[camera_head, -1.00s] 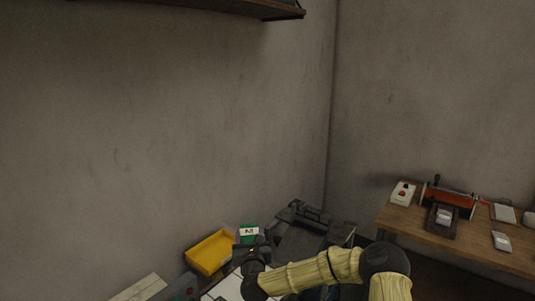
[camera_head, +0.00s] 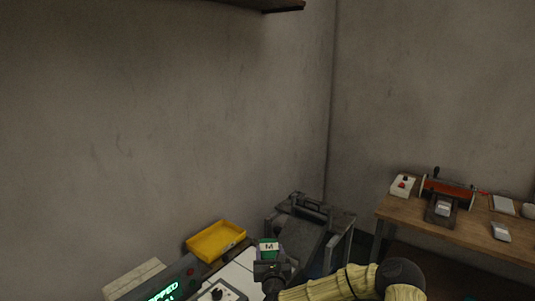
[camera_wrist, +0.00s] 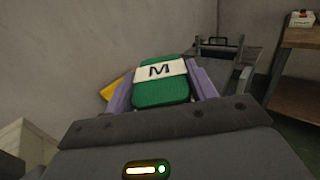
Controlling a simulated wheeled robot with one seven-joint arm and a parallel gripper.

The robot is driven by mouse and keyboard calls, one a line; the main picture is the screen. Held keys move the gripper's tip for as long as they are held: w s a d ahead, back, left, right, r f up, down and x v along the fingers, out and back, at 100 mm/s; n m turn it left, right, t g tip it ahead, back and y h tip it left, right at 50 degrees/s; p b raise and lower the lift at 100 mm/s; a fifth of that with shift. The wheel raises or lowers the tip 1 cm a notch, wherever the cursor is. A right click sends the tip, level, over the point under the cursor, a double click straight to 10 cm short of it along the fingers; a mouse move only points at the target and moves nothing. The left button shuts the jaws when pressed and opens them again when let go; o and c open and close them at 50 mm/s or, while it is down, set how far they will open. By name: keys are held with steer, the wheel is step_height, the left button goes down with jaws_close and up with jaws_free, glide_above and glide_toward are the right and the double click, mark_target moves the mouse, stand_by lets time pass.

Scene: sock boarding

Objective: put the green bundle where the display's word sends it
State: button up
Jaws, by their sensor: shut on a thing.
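The green bundle (camera_head: 268,253) has a white band marked M. It also shows in the wrist view (camera_wrist: 161,93), upright between the purple fingers of my gripper (camera_wrist: 163,82). In the head view my gripper (camera_head: 271,268) is shut on it, above the bench just left of a grey sloped machine. The display (camera_head: 163,291) at the bottom edge has green lit text; its top line ends in "PPED", and the rest is cut off or unclear.
A yellow tray (camera_head: 191,243) stands at the bench's back left; it looks empty. The grey sloped machine (camera_head: 305,238) is right of the bundle. A pale block (camera_head: 134,279) sits left. A wooden table (camera_head: 440,232) with a red-roller device (camera_head: 447,190) is far right.

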steer(key=s+d+f+b, duration=0.4)
steer(key=d+f+b, duration=0.15)
steer(key=f, duration=0.65)
steer(key=s+d+f+h+b, duration=0.1)
steer(key=s+d+f+b, duration=0.4)
steer(key=f, duration=0.8)
steer(key=s+d+f+b, duration=0.4)
steer(key=f+b, duration=0.2)
steer(key=f, duration=0.6)
steer(key=s+r+p, duration=0.2)
steer(key=r+p, duration=0.4)
steer(key=r, duration=0.1)
steer(key=s+r+p, duration=0.2)
steer(key=r+p, duration=0.4)
steer(key=r, duration=0.2)
steer(key=shift+s+r+m+p, duration=0.25)
steer(key=shift+s+m+p, duration=0.1)
steer(key=shift+m+p, duration=0.05)
steer(key=s+f, duration=0.4)
steer(key=f, duration=0.1)
steer(key=shift+s+f, duration=0.2)
steer(key=shift+d, duration=0.1)
